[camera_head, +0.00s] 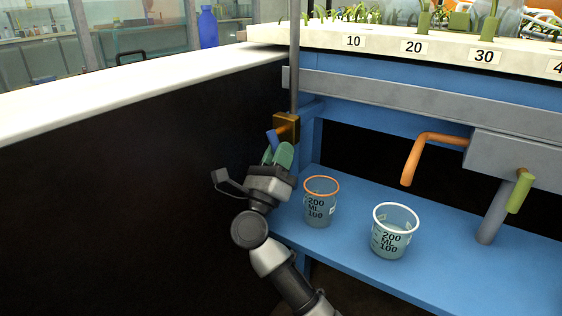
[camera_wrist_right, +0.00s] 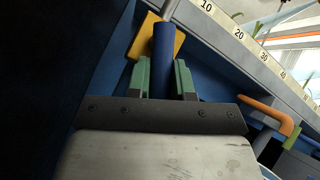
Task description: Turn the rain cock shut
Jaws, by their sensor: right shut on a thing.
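The rain cock is a brass-coloured block (camera_head: 288,122) on a thin vertical grey pipe (camera_head: 294,60), near the corner of the blue frame. Its blue handle (camera_head: 271,138) sticks out on the left side of the block, tilted. My right gripper (camera_head: 278,155) has its green fingers at this handle, just below the block. In the right wrist view the blue handle (camera_wrist_right: 162,50) runs between the two green fingers, with the yellow-brass block (camera_wrist_right: 145,35) behind it. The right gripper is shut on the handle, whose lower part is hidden. My left gripper is not in view.
An orange-rimmed measuring cup (camera_head: 320,205) and a white-rimmed cup (camera_head: 395,232) stand on the blue shelf (camera_head: 350,262), right of my gripper. An orange bent pipe (camera_head: 425,140) and a green handle (camera_head: 519,193) are further right. A dark wall (camera_head: 130,170) stands at left.

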